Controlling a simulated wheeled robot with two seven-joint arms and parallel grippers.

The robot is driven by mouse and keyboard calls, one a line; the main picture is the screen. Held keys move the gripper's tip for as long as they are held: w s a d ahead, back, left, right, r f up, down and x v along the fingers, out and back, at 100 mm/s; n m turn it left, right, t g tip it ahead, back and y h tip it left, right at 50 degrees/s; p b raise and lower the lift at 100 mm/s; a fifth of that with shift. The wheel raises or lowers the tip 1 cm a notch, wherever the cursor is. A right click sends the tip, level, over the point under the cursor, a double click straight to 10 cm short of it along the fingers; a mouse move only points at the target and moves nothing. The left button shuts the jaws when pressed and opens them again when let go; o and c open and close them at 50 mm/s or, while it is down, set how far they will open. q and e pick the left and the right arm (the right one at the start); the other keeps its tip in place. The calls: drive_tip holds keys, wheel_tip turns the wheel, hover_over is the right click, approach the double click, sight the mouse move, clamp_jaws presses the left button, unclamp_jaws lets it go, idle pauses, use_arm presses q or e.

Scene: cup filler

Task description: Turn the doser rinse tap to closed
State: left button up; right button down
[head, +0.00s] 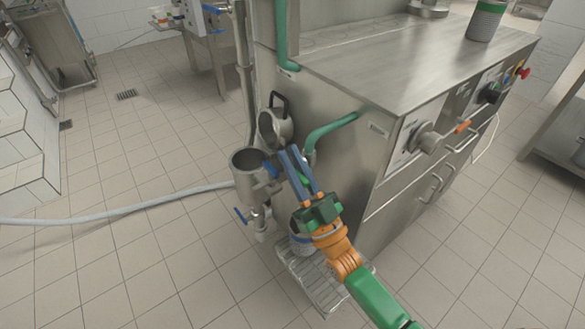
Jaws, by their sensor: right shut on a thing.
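My right gripper (290,153) reaches up from the lower right, its long blue-grey fingers close together beside the steel machine. It is shut at the doser rinse tap, and its fingers hide most of the handle. A metal fitting of the tap (310,158) shows just right of the fingers, at the lower end of a green pipe (330,128). A short blue lever (270,169) shows just left of the fingers; I cannot tell whether it belongs to this tap. The tap's exact angle cannot be told. My left gripper is not in view.
An open steel cup (248,158) stands left of the fingers, with another blue lever (240,215) below. A round steel opening (275,127) is behind. A wire rack (318,283) lies below my gripper. A pale hose (120,212) crosses the floor. Tiled floor at left is mostly clear.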

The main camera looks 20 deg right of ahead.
idle(0.3)
drive_tip(key=c, duration=0.9)
unclamp_jaws()
drive_tip(key=b+v, duration=0.1)
drive_tip(key=v, duration=0.6)
drive_tip(key=shift+b, duration=0.35)
drive_tip(key=shift+f, duration=0.1)
